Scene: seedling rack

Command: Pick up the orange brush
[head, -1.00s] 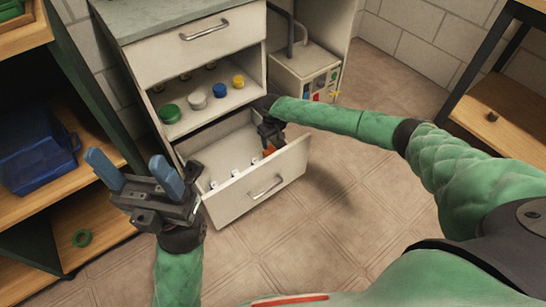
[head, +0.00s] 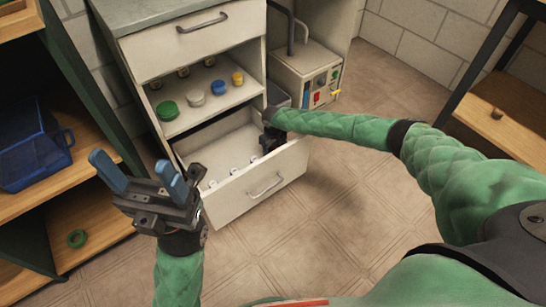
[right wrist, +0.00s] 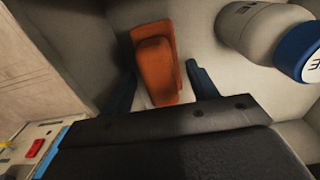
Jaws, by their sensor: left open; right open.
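The orange brush (right wrist: 156,62) lies in the open lower drawer (head: 262,187) of the white cabinet. In the right wrist view it is between the two blue fingers of my right gripper (right wrist: 161,72), with a gap on each side. My right gripper also shows in the head view (head: 271,141), reaching into the drawer's back right part, open. The brush is hidden there behind the gripper and the drawer front. My left gripper (head: 128,163) is open and empty, held up left of the drawer.
A white bottle with a blue cap (right wrist: 302,52) lies right of the brush. Several small white items lie in the drawer. A shelf above (head: 218,102) holds green, white, blue and yellow lidded items. A wooden rack with a blue crate (head: 35,157) stands at left.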

